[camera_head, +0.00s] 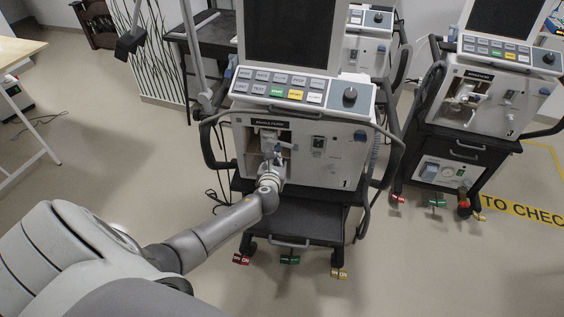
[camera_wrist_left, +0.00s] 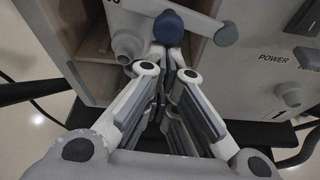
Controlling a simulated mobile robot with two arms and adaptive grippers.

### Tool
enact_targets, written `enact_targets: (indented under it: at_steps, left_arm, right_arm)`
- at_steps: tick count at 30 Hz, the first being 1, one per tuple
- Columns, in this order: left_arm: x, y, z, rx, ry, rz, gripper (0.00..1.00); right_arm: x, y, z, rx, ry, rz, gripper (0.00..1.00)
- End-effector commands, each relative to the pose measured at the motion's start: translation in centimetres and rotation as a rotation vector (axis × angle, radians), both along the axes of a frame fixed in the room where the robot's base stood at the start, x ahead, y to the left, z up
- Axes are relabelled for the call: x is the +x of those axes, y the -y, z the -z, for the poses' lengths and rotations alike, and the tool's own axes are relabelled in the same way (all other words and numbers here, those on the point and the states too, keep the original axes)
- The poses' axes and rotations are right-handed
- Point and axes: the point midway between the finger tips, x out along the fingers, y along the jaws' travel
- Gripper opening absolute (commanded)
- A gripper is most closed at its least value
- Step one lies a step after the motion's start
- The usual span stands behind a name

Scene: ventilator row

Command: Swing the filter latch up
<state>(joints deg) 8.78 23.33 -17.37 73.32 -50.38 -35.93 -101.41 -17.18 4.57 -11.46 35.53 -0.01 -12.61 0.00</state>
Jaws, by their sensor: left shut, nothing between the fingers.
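The filter latch looks like a pale lever with a rounded grey-blue end (camera_wrist_left: 225,34), across the open filter bay at the top of the left wrist view. A dark blue rounded knob (camera_wrist_left: 169,27) shows just beyond my fingertips; I cannot tell whether they touch it. My left gripper (camera_wrist_left: 165,58) is shut and empty, reaching toward the bay. In the head view my left gripper (camera_head: 271,160) is at the front of the ventilator (camera_head: 325,160) marked 1 and hides part of the bay. My right gripper is not in view.
A second ventilator (camera_head: 490,100) stands to the right, and a dark table (camera_head: 205,40) stands behind left. The floor at front right is clear.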

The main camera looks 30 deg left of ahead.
Motion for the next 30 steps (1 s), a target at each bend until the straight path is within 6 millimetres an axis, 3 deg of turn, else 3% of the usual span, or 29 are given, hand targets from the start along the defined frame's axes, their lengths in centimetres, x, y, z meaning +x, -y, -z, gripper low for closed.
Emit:
enact_targets:
  at_steps: [1, 12, 30]
  left_arm:
    - [0.2, -0.3, -1.3, 0.041, -0.015, 0.001, 0.0]
    - [0.2, -0.3, -3.2, 0.357, -0.167, 0.001, 0.0]
    - [0.8, 1.0, -5.8, 0.863, -0.408, 0.001, 0.0]
  right_arm:
    - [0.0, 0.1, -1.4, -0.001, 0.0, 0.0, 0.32]
    - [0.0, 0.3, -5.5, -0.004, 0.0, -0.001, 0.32]
    - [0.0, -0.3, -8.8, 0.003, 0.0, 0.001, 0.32]
